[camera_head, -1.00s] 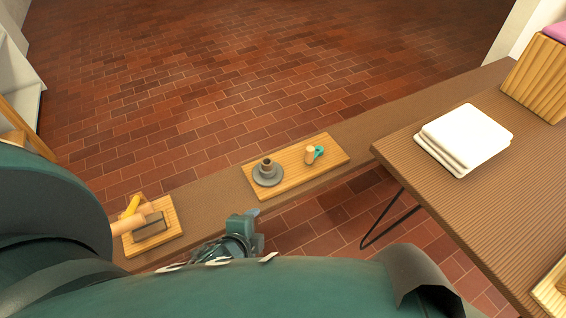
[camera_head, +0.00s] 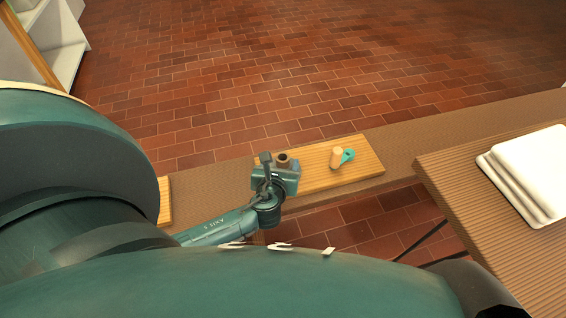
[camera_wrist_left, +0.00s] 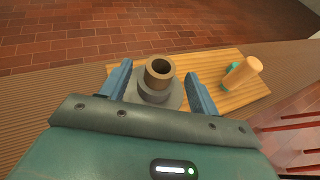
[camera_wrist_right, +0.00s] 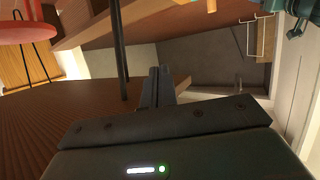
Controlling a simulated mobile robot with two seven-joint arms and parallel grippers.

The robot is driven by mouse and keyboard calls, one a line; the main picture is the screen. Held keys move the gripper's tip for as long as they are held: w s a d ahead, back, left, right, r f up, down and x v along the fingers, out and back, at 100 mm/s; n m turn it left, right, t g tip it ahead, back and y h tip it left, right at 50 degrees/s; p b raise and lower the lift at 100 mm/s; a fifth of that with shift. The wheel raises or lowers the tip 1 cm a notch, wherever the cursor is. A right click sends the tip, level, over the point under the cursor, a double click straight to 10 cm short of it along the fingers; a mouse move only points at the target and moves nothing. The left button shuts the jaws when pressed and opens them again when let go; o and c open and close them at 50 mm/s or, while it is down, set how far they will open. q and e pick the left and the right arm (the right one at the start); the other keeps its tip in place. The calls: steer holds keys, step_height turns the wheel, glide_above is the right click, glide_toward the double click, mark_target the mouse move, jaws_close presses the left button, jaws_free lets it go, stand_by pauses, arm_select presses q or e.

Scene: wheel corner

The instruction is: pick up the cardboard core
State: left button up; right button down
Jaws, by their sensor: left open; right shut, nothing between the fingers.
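The cardboard core (camera_wrist_left: 159,71) is a short brown tube standing upright on a grey round base, in the middle of the left wrist view. In the head view only the top of the core (camera_head: 283,158) shows past my left gripper (camera_head: 268,160). My left gripper is open, and in the left wrist view its blue fingers (camera_wrist_left: 159,85) stand on either side of the core and base. I cannot tell whether they touch it. My right gripper (camera_wrist_right: 160,72) is shut and empty in the right wrist view, away from the core.
The core's base stands on a wooden board (camera_head: 357,172) on a narrow brown bench (camera_head: 405,150). A light wooden cylinder (camera_head: 336,157) and a teal ring-like piece (camera_head: 348,156) are on the same board. White stacked plates (camera_head: 530,175) sit on the ribbed table at right.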

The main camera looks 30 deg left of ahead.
arm_select(q)
steer(key=shift+w+a+f+b, duration=0.2)
steer(key=shift+w+f+b, duration=0.1)
steer(key=shift+w+f, duration=0.15)
steer(key=b+x, duration=0.1)
steer(key=x, duration=0.1)
steer(key=b+x, duration=0.1)
steer(key=shift+w+f, duration=0.25)
steer(key=shift+f, duration=0.2)
steer(key=shift+w+a+f, duration=0.1)
steer(key=shift+w+a, duration=0.1)
steer(key=shift+w, duration=0.15)
arm_select(e)
steer(key=shift+w+a+f+n+t+y, duration=0.3)
steer(key=shift+w+f+n+t, duration=0.1)
steer(key=shift+w+f+t, duration=0.15)
arm_select(q)
steer(key=c, duration=1)
